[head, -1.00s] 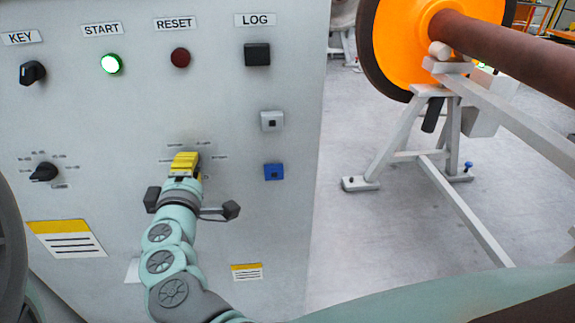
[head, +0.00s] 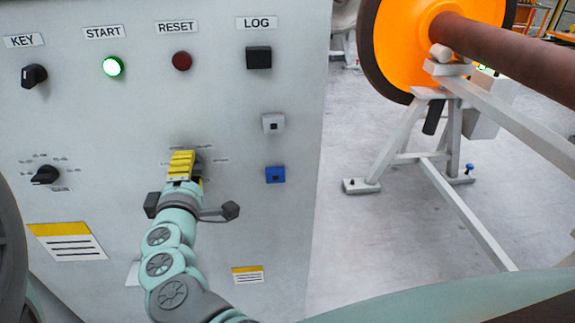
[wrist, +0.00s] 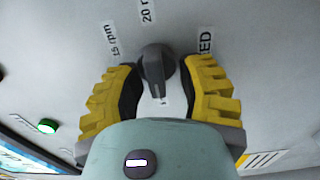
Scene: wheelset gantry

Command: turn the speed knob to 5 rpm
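The speed knob (wrist: 157,66) is dark grey and round with a raised grip bar. In the wrist view it sits on the panel between my gripper's two yellow fingers, its bar pointing down in the picture. A "15 rpm" label (wrist: 112,40) and a cut-off "20 r" label (wrist: 147,10) lie above it; a partly hidden label ending in "EED" (wrist: 205,42) is at right. In the head view my gripper (head: 182,162) covers most of the knob.
The panel also has a key switch (head: 34,75), a lit green START button (head: 112,67), a red RESET button (head: 181,61), a black LOG button (head: 258,57), a blue button (head: 275,174) and another dark knob (head: 45,174). Open floor and an orange wheel (head: 408,45) are at right.

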